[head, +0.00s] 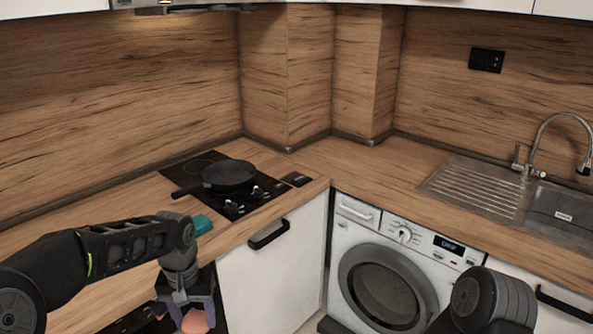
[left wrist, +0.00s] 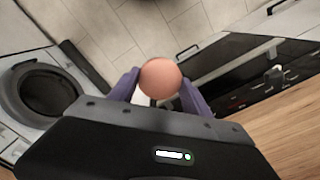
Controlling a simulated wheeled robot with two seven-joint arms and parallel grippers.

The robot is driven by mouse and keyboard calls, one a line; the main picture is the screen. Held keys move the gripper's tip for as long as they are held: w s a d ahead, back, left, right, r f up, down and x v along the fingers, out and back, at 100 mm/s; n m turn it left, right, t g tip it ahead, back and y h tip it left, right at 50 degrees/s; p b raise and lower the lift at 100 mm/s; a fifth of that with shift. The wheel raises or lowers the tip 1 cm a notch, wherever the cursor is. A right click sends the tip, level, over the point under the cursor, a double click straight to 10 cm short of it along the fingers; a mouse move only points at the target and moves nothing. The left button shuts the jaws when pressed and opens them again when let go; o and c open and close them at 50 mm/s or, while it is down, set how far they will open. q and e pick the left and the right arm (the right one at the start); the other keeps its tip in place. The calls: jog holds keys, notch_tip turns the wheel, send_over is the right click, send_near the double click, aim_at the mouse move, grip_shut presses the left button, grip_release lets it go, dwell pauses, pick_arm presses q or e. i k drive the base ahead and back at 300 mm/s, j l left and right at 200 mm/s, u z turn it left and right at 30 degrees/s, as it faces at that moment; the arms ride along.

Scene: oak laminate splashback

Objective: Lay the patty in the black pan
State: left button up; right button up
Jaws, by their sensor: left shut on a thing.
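The patty (head: 195,322) is a round pinkish-brown piece. My left gripper (head: 192,310) is shut on it, with a purple finger on each side, in front of the counter's edge and low in the head view. In the left wrist view the patty (left wrist: 160,78) sits between the fingertips (left wrist: 160,84) above the floor. The black pan (head: 230,175) stands on the hob at the back left, its handle pointing left toward the front. The pan is apart from the gripper, farther back and to the right. My right gripper is not in view; only part of that arm shows.
The black hob (head: 183,170) has knobs along its front right. A teal thing (head: 202,224), partly hidden by my left wrist, is at the counter's front edge. The sink (head: 562,212) and washing machine (head: 385,275) are at right. The corner counter (head: 365,165) is clear.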

aim_at(213, 180)
jog(key=i+l+z, duration=0.1)
jog(key=i+l, duration=0.25)
jog(key=i+l+z, duration=0.1)
jog(key=i+l, duration=0.25)
jog(key=i, duration=0.15)
jog(key=i+l+z, duration=0.15)
jog(key=i+l, duration=0.15)
jog(key=i, duration=0.15)
